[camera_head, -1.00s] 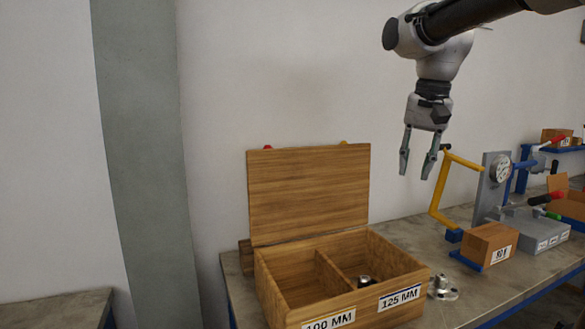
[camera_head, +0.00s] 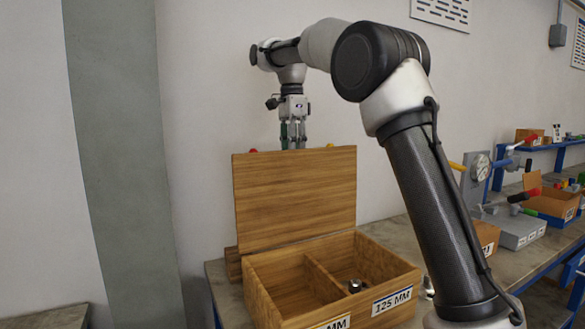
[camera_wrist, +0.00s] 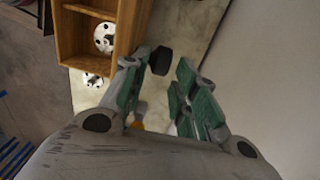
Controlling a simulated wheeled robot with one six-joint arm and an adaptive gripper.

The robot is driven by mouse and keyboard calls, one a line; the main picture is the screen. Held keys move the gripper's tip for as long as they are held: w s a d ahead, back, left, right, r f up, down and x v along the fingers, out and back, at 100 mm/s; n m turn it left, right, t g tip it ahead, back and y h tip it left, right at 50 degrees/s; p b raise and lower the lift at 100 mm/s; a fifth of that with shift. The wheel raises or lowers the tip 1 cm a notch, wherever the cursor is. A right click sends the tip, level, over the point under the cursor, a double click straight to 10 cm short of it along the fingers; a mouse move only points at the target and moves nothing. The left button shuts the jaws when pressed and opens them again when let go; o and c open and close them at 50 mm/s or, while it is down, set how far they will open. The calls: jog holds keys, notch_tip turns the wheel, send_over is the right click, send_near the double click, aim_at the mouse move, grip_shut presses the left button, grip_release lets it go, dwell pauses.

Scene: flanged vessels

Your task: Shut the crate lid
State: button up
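The wooden crate (camera_head: 361,312) stands on the bench, its two compartments open to view. Its lid (camera_head: 295,195) stands upright at the back edge, leaning slightly back. A metal flanged part (camera_head: 354,286) sits in the right compartment. My gripper (camera_head: 293,142) is above and behind the lid's top edge, pointing down, with its fingertips partly hidden by the lid. In the wrist view the fingers (camera_wrist: 160,75) are apart with a gap between them, open. A dark round knob (camera_wrist: 162,60) shows near the fingertips. The crate (camera_wrist: 66,35) shows at upper left there.
Red and yellow knobs show just behind the lid's top edge. A second flanged part (camera_wrist: 93,78) lies on the bench outside the crate. A gauge fixture (camera_head: 474,180), a grey block (camera_head: 515,228) and a small box stand to the right. The wall is close behind the lid.

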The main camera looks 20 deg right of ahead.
aim_at(294, 167)
notch_tip(294, 167, down, 6)
jog(key=shift+s+d+r, duration=0.1)
jog(key=shift+s+r, duration=0.05)
jog(key=shift+r, duration=0.05)
grip_shut()
